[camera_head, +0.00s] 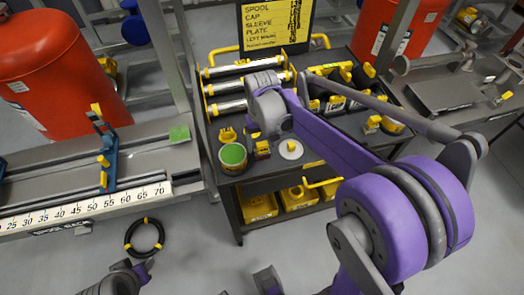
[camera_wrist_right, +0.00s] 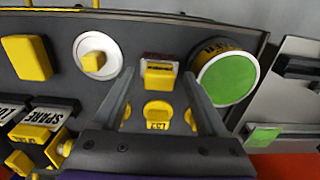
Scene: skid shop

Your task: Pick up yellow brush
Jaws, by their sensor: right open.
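My right gripper (camera_head: 260,134) is over the front of the dark cart top. In the right wrist view its two fingers (camera_wrist_right: 158,76) are apart. Between the tips shows a small yellow block with a dark reddish edge (camera_wrist_right: 158,74), which may be the yellow brush; I cannot tell for sure. It also shows below the gripper in the head view (camera_head: 262,148). No grip on it shows. A yellow labelled piece (camera_wrist_right: 158,114) lies nearer the wrist. My left gripper (camera_head: 138,272) is at the bottom left, away from the cart; its jaw opening is unclear.
A green-topped can (camera_head: 232,155) and a white disc with a yellow knob (camera_head: 291,149) flank the block closely. Several metal tubes (camera_head: 228,106) and yellow-black parts lie farther back on the cart (camera_head: 237,207).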

